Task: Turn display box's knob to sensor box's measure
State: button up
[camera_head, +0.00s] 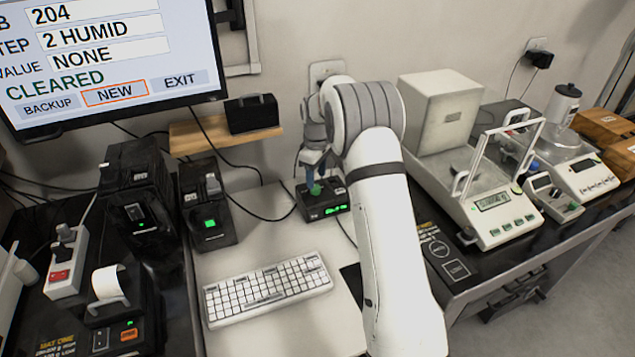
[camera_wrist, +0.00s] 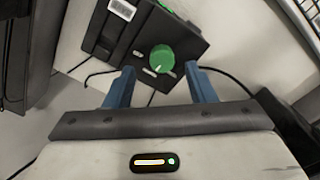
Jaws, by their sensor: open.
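The display box (camera_head: 326,208) is a small black box with green digits, too small to read surely, on the white desk below my arm. Its green knob (camera_head: 316,189) faces up and also shows in the wrist view (camera_wrist: 162,58) with a light pointer mark. My gripper (camera_head: 313,168) is open above the knob. In the wrist view its blue fingers (camera_wrist: 159,74) point toward the knob, one to each side; I cannot tell if they touch it. A black box with a lit green screen (camera_head: 210,222) stands to the left; I cannot tell whether it is the sensor box.
The monitor (camera_head: 100,50) reads step "2 HUMID", value "NONE", "CLEARED", with "NEW" outlined. A white keyboard (camera_head: 267,290) lies in front. A black device sits on a wooden shelf (camera_head: 190,140). A balance (camera_head: 490,205) stands right of my arm. Cables (camera_head: 262,217) run near the display box.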

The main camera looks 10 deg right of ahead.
aim_at(316, 187)
notch_tip(316, 187, up, 4)
jog(key=shift+r, duration=0.15)
dwell(0.3)
jog(key=s+r+m+t, duration=0.1)
jog(key=s+r+m, duration=0.2)
jog(key=s+r, duration=0.5)
jog(key=s+r+m, duration=0.2)
jog(key=s+r, duration=0.3)
jog(key=s, duration=0.6)
jog(key=s+d+f+m+t, duration=0.1)
jog(key=s+m, duration=0.4)
jog(key=s, duration=1.6)
jog(key=shift+f+t, duration=0.3)
jog(key=shift+f, duration=0.3)
jog(key=shift+s, duration=0.1)
jog(key=shift+c, duration=0.3)
